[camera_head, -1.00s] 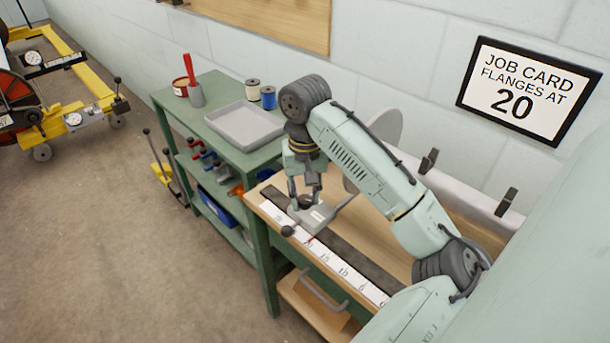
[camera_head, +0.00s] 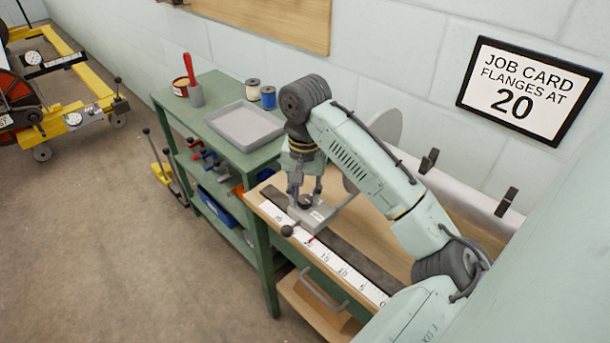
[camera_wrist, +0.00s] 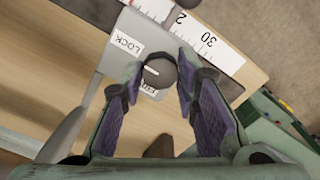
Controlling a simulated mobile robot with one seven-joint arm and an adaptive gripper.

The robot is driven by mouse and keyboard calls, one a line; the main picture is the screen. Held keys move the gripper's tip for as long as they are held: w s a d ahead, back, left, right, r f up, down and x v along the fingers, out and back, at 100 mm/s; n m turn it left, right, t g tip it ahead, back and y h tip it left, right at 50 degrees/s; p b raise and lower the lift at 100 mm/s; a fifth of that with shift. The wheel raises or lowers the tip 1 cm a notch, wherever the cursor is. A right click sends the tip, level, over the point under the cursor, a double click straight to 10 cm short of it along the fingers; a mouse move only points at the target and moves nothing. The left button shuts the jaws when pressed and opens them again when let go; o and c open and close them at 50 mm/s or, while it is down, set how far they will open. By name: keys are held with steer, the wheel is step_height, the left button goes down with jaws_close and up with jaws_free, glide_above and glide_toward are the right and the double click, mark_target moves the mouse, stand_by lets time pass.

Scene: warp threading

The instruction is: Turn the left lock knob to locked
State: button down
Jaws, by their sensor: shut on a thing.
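The left lock knob (camera_wrist: 158,73) is a dark round knob with a short white line on top, on a grey block (camera_head: 318,214) at the far end of the bench scale. In the wrist view the line points left, roughly between the LOCK label (camera_wrist: 124,45) and a partly hidden second label (camera_wrist: 148,93) below the knob. My gripper (camera_wrist: 160,76) is over the block with its purple-padded fingers shut on the knob's sides. In the head view the gripper (camera_head: 306,196) points down, and the knob is mostly hidden between its fingers.
A white ruler (camera_head: 340,266) runs along the wooden bench beside a dark rail (camera_head: 365,262). A green trolley (camera_head: 262,225) with a grey tray (camera_head: 243,127) stands beyond. The job card (camera_head: 527,88) reads 20.

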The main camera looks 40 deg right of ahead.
mark_target(304, 199)
steer(key=c, duration=1.2)
jaws_free()
steer(key=shift+c, duration=0.2)
step_height(304, 199, up, 12)
